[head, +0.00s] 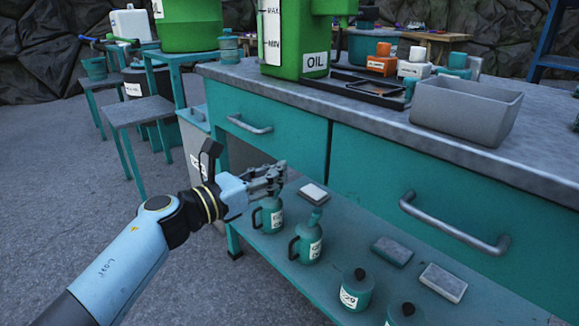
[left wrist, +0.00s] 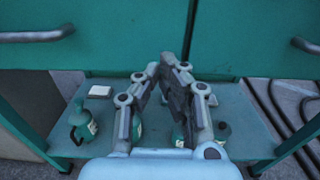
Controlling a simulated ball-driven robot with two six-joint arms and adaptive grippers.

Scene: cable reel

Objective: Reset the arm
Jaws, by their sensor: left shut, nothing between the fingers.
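My left arm comes in from the lower left of the head view. Its gripper (head: 268,180) is in front of the teal workbench, above the left part of the lower shelf. In the left wrist view the fingers of the left gripper (left wrist: 168,75) come together at the tips, with nothing between them. The gripper is shut and empty, apart from the drawer fronts. My right arm and gripper do not show in either view. No cable reel can be made out.
Teal oil cans (head: 308,240), jars (head: 356,290) and small blocks (head: 443,282) stand on the lower shelf (head: 340,255). Drawer handles (head: 455,225) stick out from the bench. A grey bin (head: 465,112) and a green oil container (head: 295,40) stand on top. Open floor lies left.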

